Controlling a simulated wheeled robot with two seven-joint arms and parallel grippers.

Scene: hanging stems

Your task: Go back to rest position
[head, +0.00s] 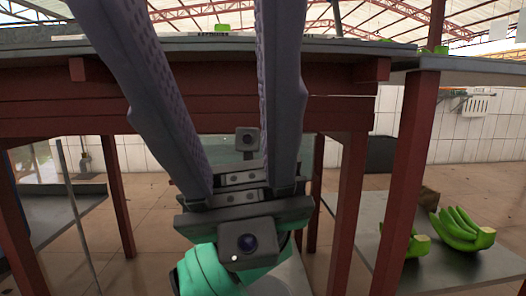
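One gripper of mine, which I take to be the left (196,12), fills the middle of the head view. Its two long purple-grey fingers rise from a dark palm low in the middle and run past the top edge, so their tips are cut off. The fingers stand well apart with nothing visible between them, so it is open. A teal wrist shows below the palm at the lower left. My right gripper is not in view.
A table with red-brown legs and a grey top (345,47) spans the background close behind the fingers. Green bananas (461,230) lie on a low grey bench (385,268) at the right, with another bunch (418,246) beside them. Tiled floor shows at the left.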

